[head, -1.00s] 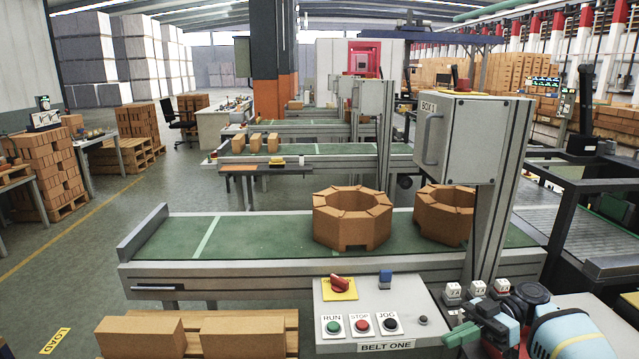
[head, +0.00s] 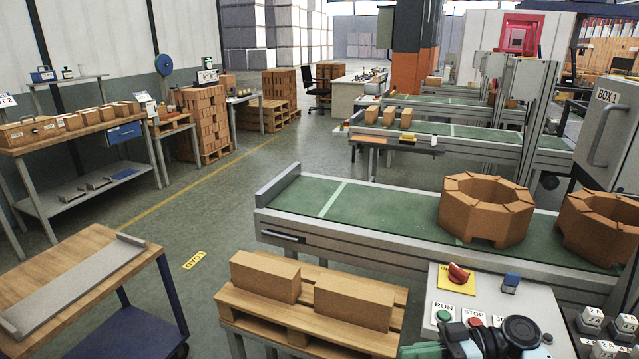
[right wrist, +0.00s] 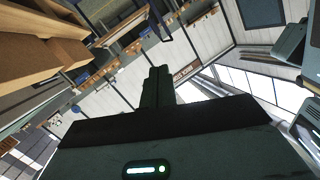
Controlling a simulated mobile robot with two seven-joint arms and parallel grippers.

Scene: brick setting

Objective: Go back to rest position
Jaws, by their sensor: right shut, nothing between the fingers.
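My right gripper (head: 420,350) shows at the bottom edge of the head view, in front of the belt one control panel (head: 540,300). Its green fingers are partly cut off by the frame edge. In the right wrist view the two fingers of my right gripper (right wrist: 157,88) are together with nothing between them. My left gripper is not in view.
A pallet (head: 262,318) with two bricks stands in front of the green conveyor (head: 385,212), which carries two brick rings. A wooden-topped cart (head: 50,260) is at the lower left, and a workbench (head: 75,135) with bricks is behind it. Open floor lies between.

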